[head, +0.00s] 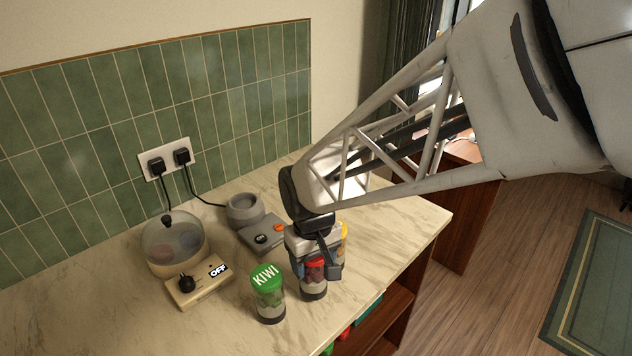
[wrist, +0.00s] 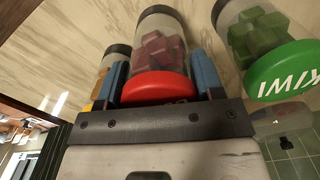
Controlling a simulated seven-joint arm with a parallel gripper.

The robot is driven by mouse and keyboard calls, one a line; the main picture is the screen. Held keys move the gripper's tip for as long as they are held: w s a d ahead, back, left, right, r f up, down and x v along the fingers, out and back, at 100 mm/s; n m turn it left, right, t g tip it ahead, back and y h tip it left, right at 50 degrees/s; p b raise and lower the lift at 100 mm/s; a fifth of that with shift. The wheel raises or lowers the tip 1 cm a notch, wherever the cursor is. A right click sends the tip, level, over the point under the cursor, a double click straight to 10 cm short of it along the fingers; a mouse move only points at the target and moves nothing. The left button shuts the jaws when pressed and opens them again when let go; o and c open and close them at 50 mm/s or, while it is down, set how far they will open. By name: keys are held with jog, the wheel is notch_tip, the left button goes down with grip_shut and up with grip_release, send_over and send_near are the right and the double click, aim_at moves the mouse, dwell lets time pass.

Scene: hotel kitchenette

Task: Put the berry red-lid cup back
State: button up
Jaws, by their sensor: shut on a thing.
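The berry cup (head: 313,287) is clear with a red lid and a dark base, and dark red chunks show inside it. It is upright at the counter's front. My gripper (head: 318,266) is above it with its fingers down around the cup's upper part. In the wrist view, the red lid (wrist: 158,87) sits between the two blue fingers of my gripper (wrist: 160,85), which is shut on the cup. I cannot tell if its base touches the counter.
A green-lid KIWI cup (head: 268,294) stands close on the left. A yellow-lid cup (head: 344,232) is partly hidden behind my gripper. A domed appliance marked OFF (head: 186,290) and a grey appliance (head: 262,238) stand behind. Open shelves (head: 385,325) lie below the counter's edge.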

jog(key=shift+f, duration=0.4)
jog(key=shift+f, duration=0.15)
jog(key=o, duration=1.2)
notch_tip(320, 180, up, 12)
jog(key=shift+r, duration=0.15)
dwell(0.5)
